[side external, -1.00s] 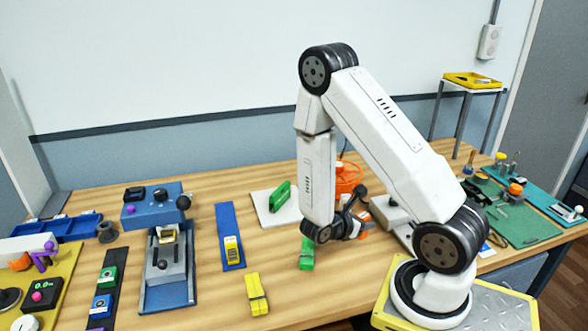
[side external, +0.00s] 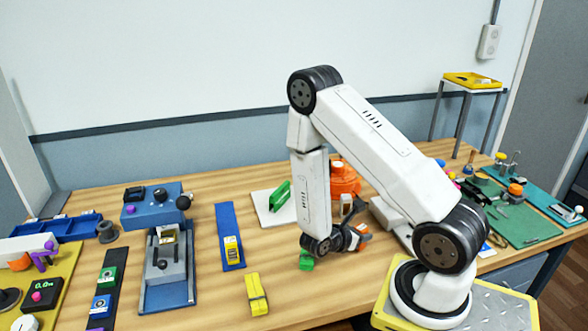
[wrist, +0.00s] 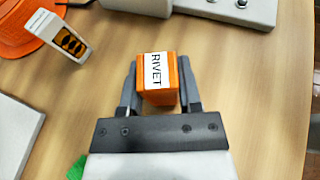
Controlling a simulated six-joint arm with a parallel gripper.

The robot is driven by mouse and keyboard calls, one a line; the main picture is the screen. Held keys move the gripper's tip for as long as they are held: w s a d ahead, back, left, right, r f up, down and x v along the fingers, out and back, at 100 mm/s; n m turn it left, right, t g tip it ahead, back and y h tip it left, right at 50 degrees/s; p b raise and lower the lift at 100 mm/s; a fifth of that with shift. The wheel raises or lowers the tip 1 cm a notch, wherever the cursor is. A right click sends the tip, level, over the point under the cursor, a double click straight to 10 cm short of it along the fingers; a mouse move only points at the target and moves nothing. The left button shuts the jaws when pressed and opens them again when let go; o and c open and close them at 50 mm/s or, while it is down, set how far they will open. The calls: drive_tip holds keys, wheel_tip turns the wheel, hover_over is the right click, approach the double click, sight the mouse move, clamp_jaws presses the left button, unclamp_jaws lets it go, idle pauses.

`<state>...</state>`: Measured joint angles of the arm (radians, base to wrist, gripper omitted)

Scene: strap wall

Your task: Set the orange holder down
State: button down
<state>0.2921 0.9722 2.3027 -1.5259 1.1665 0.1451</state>
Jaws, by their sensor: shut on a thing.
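The orange holder (wrist: 158,78), a small block with a white label reading RIVET, sits between the two dark fingers of my gripper (wrist: 157,88) in the wrist view. My gripper (side external: 358,238) is shut on it. In the side view the orange holder (side external: 363,229) shows only in part, behind and beside the dark fingers, low over the wooden table. I cannot tell whether its underside touches the wood.
A green block (side external: 306,261) lies close by my wrist, partly hidden. A round orange object (side external: 345,181) and a white upright piece with dark marks (wrist: 69,43) stand behind. A grey-white fixture (wrist: 237,8) is beyond. Bare wood (wrist: 250,110) lies right of the gripper.

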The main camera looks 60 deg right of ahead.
drive_tip(key=shift+c, duration=1.4)
unclamp_jaws()
drive_tip(key=shift+f, duration=0.1)
drive_tip(key=shift+w+a+r, duration=0.1)
drive_tip(key=shift+a+r, duration=0.05)
drive_tip(key=shift+r, duration=0.1)
drive_tip(key=shift+v, duration=5.8)
